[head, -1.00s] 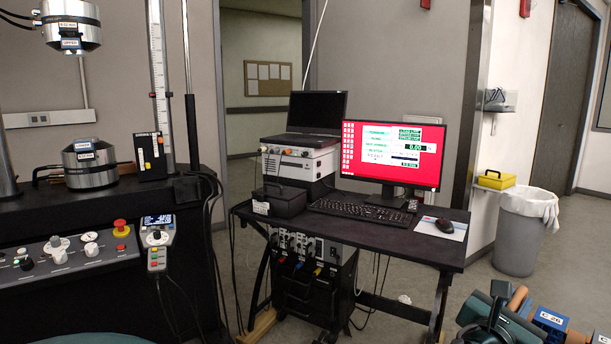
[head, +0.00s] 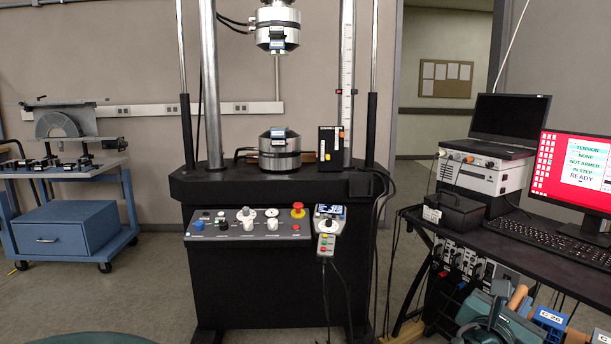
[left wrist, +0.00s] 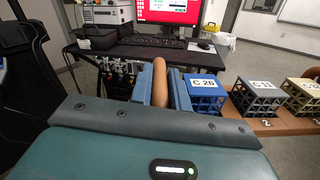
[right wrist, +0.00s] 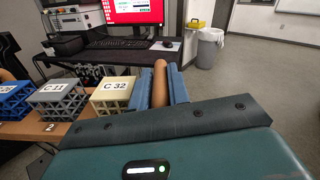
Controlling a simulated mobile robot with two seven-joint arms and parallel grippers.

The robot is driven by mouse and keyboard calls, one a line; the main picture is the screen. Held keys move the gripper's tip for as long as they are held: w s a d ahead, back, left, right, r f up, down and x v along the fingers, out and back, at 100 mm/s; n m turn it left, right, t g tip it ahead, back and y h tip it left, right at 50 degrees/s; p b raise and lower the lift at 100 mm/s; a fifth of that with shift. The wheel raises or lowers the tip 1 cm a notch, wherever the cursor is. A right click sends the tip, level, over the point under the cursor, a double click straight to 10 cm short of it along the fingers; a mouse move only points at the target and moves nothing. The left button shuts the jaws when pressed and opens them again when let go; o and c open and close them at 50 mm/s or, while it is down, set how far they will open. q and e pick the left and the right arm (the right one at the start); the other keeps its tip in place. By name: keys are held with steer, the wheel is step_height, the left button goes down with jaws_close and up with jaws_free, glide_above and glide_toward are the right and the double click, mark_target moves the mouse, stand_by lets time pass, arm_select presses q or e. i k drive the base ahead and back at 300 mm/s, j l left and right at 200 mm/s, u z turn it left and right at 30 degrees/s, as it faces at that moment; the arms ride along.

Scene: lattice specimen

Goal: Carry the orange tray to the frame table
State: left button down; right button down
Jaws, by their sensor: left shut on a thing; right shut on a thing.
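The orange-brown tray (left wrist: 268,126) shows in the left wrist view, and part of it shows in the right wrist view (right wrist: 50,130). It carries a blue lattice block C 26 (left wrist: 206,98), a grey block (right wrist: 58,102) and a cream block C 32 (right wrist: 112,97). My left gripper (left wrist: 161,80) is shut on the tray's upright handle at one end. My right gripper (right wrist: 159,85) is shut on the handle at the other end. In the head view, my left gripper (head: 488,318) is at the lower right; my right gripper is out of view.
A black testing frame (head: 275,255) with a control panel stands in the middle. To its right is a black desk (head: 465,235) with a monitor (head: 575,170) and laptop. A blue cart (head: 65,225) stands left. Open floor shows between cart and frame.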

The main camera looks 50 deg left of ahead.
mark_target(220, 177)
steer(key=u, duration=1.05)
steer(key=i+j+u, duration=0.1)
steer(key=u, duration=0.25)
steer(key=i+j+u, duration=0.15)
steer(key=u, duration=0.2)
steer(key=i+j, duration=0.3)
steer(key=i, duration=0.15)
steer(key=i+j, duration=0.25)
steer(key=i, duration=0.25)
steer(key=i+j, duration=0.3)
steer(key=i, duration=0.15)
steer(key=i+j, duration=0.3)
steer(key=i, duration=0.65)
